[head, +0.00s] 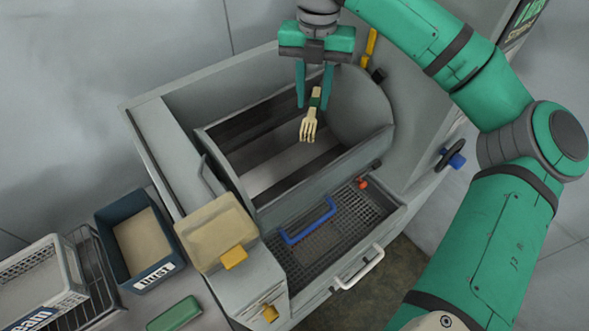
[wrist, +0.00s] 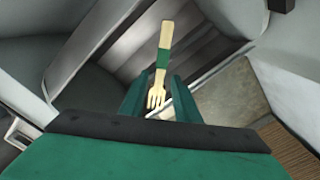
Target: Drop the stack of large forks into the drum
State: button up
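The stack of large forks (head: 310,126) is pale wood with a green band, tines pointing down in the head view. It hangs in the air over the opening of the grey drum (head: 362,108), just below and between my fingertips. My gripper (head: 314,104) is open, pointing down, with its two green fingers apart. In the wrist view the forks (wrist: 164,38) show beyond the fingertips (wrist: 158,88), with a gap on either side and no clear contact. The drum's interior shows slatted grey and dark bands. How many forks are in the stack cannot be told.
A mesh tray with a blue handle (head: 308,222) sits in front of the drum. A beige box (head: 216,232) stands at the machine's left corner. A dark blue bin (head: 112,228) and a white crate (head: 75,262) stand further left. A green block (head: 174,313) lies near them.

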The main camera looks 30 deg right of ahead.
jog(key=shift+r, duration=0.1)
jog(key=shift+r, duration=5.3)
